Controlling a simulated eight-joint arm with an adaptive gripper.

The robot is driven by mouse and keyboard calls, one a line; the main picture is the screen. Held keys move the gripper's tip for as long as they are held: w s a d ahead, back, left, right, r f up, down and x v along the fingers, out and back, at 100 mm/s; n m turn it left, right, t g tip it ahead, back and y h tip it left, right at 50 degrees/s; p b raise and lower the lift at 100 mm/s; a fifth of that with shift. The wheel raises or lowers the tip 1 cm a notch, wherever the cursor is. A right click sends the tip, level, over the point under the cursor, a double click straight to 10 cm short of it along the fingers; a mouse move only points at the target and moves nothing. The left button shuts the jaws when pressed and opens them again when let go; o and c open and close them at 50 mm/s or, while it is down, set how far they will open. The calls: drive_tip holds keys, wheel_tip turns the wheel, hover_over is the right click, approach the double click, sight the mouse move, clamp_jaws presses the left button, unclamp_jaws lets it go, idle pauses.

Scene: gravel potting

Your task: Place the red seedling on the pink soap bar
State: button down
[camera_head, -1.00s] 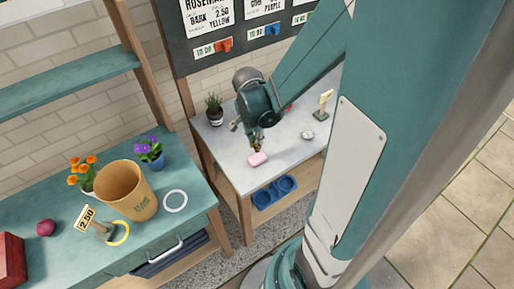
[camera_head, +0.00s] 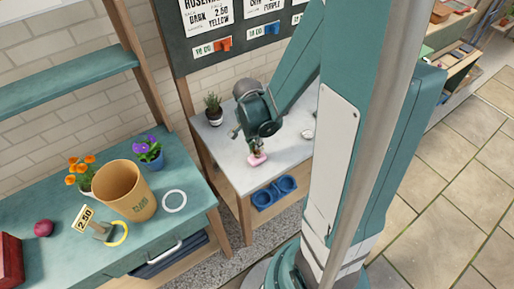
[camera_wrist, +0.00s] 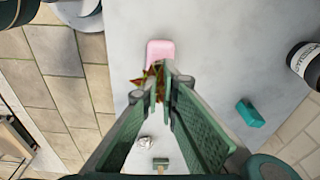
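The pink soap bar (camera_head: 258,160) lies on the pale table top near its front edge. It also shows in the wrist view (camera_wrist: 161,50), just beyond my fingertips. The red seedling, with small red and green leaves (camera_wrist: 151,80), sits between the fingertips of my gripper (camera_wrist: 160,84). My gripper (camera_head: 252,147) points down, closed around the seedling, right over or at the soap bar. The seedling's lower part is hidden by the fingers, and I cannot tell whether it touches the soap.
A potted plant (camera_head: 214,110) stands at the table's back left. A teal block (camera_wrist: 250,113) and a dark labelled jar (camera_wrist: 306,62) are to the right in the wrist view. Blue bowls (camera_head: 274,192) sit on the shelf below. A bucket (camera_head: 124,190) stands on the left bench.

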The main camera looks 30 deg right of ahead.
drive_tip(key=shift+f, duration=0.3)
drive_tip(key=c, duration=2.7)
unclamp_jaws()
drive_tip(key=shift+o, duration=0.2)
drive_tip(key=shift+r, duration=0.15)
wheel_tip(320, 180, up, 12)
drive_tip(key=a+p, duration=0.1)
drive_tip(key=p, duration=0.1)
drive_tip(key=shift+s+a, duration=0.15)
drive_tip(key=shift+a, duration=0.1)
